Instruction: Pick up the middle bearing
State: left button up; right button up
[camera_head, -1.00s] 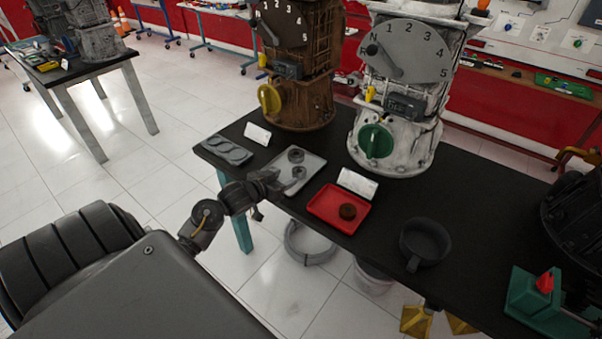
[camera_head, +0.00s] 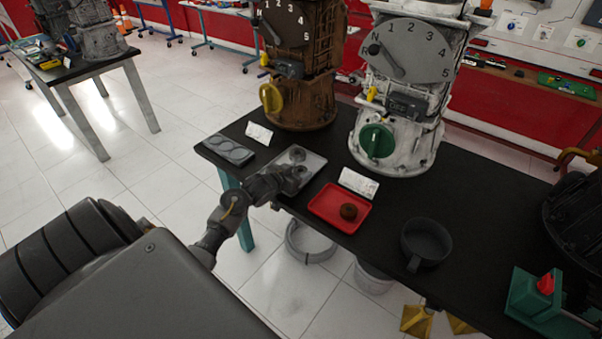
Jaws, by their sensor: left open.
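A light grey tray (camera_head: 314,164) on the black table holds two small dark ring bearings. The far bearing (camera_head: 297,154) sits clear of my gripper. The nearer one, the middle bearing (camera_head: 301,170), lies right at my left gripper's fingertips and is partly hidden by them. A third, brown bearing (camera_head: 348,211) sits in a red tray (camera_head: 325,208) to the right. My left gripper (camera_head: 294,178) is open, low over the near part of the grey tray. Whether its fingers are around the middle bearing or just above it, I cannot tell.
A grey plate with round recesses (camera_head: 229,150) lies at the table's left end. White cards (camera_head: 358,183) stand behind the trays. A brown engine trainer (camera_head: 300,95) and a white one (camera_head: 398,130) stand behind. A dark cup (camera_head: 426,241) is at right. Black tabletop lies bare between red tray and cup.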

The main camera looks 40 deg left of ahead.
pick_arm(q)
jog(key=c, duration=0.7)
jog(key=shift+r, duration=0.1)
jog(key=shift+c, duration=0.2)
jog(key=shift+r, duration=0.2)
notch_tip(320, 180, up, 2)
jog(key=shift+r, duration=0.1)
jog(key=s+d+r, duration=0.9)
jog(key=d+r, duration=0.1)
jog(key=shift+s+r, duration=0.2)
jog(key=shift+s, duration=0.2)
